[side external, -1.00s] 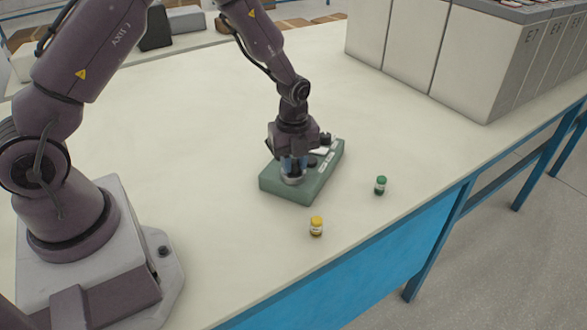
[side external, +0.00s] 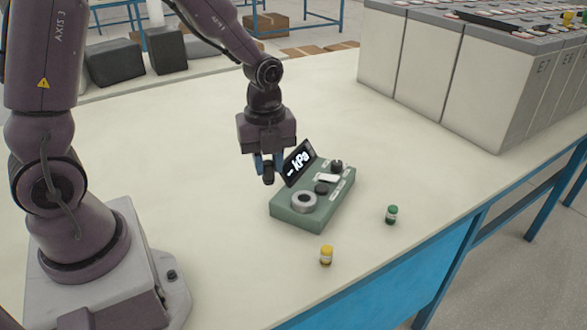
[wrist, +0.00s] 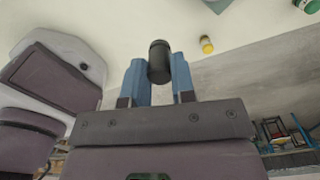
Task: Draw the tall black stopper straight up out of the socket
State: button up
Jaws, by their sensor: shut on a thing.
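The black stopper (side external: 268,174) is held between the blue fingers of my gripper (side external: 266,163). It also shows in the wrist view as a dark cylinder (wrist: 159,62) between the two fingertips (wrist: 158,75). The socket (side external: 304,201) is a round metal ring with a dark opening, on top of a green instrument box (side external: 290,216). The stopper hangs in the air to the left of the socket in the side view, apart from it. My gripper is shut on the stopper.
The box has a tilted display (side external: 299,163) and dark knobs (side external: 336,167). A yellow-capped jar (side external: 326,256) and a green-capped jar (side external: 391,214) stand near the table's front edge. Large grey battery cases (side external: 490,95) stand at the back right.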

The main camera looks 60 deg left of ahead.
jog(key=s+r, duration=0.5)
jog(key=r, duration=0.1)
jog(key=shift+s+d+r, duration=0.15)
jog(key=shift+d+r, duration=0.15)
jog(key=shift+r, duration=0.1)
dwell(0.6)
dwell(0.4)
